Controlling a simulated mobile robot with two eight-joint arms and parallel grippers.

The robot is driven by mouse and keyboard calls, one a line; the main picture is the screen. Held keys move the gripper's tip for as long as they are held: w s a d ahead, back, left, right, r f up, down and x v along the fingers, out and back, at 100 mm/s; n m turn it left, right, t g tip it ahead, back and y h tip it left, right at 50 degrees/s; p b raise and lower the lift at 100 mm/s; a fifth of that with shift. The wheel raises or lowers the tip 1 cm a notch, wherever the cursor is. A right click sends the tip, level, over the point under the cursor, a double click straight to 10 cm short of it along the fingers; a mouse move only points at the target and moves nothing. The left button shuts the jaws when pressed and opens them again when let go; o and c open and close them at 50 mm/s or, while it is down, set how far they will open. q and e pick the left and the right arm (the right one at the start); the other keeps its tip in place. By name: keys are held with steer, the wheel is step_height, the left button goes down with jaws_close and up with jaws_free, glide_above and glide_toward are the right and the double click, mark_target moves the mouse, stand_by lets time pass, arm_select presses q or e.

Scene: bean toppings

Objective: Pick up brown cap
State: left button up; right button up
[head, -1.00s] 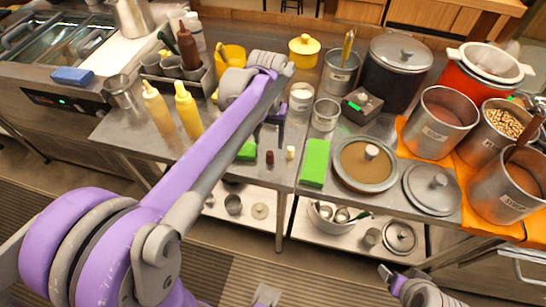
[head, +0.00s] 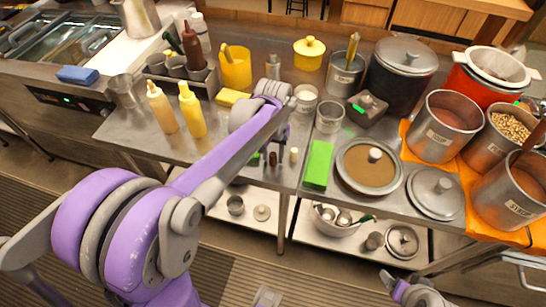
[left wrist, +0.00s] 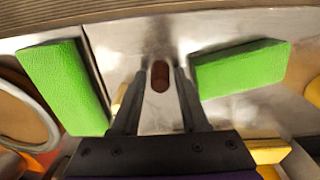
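The brown cap (head: 272,158) is a small dark brown cylinder standing near the front edge of the steel table. In the left wrist view the cap (left wrist: 160,76) shows between and just beyond the fingertips. My left gripper (left wrist: 161,74) is open and empty, with one finger on each side of the cap's line. I see no contact with it. In the head view my left gripper (head: 275,150) is down by the cap, its fingers partly hidden by my arm. A part of my right arm shows at the lower right; its finger state is unclear.
A small pale bottle-like piece (head: 294,155) stands just right of the cap. A green block (head: 318,165) lies further right, and another green block (left wrist: 240,68) shows in the left wrist view.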

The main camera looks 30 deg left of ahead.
arm_select(q)
steer(key=c, duration=0.5)
